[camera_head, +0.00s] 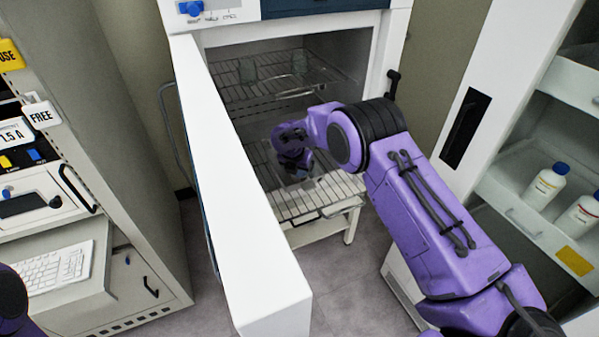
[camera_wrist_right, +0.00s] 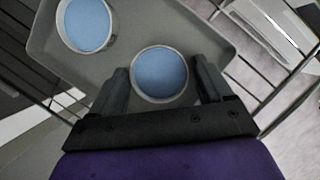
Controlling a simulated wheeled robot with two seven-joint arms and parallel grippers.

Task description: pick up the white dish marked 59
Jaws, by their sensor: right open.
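In the right wrist view, a round white dish (camera_wrist_right: 162,76) with a pale blue filling sits on a grey tray (camera_wrist_right: 205,35). A second similar dish (camera_wrist_right: 87,24) stands on the tray at the upper left. No marking is readable on either dish, so I cannot tell which is 59. My right gripper (camera_wrist_right: 161,82) is open, with one finger on each side of the nearer dish. In the head view, the right gripper (camera_head: 296,165) is inside the open dryer chamber above the lower wire shelf (camera_head: 312,202). The arm and gripper hide the dishes there. My left gripper is out of view.
The dryer's white door (camera_head: 240,190) stands open left of my right arm. An upper wire shelf (camera_head: 270,88) with glassware is above the gripper. A storage shelf with white bottles (camera_head: 545,187) stands right. A cabinet with a keyboard (camera_head: 55,270) is left.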

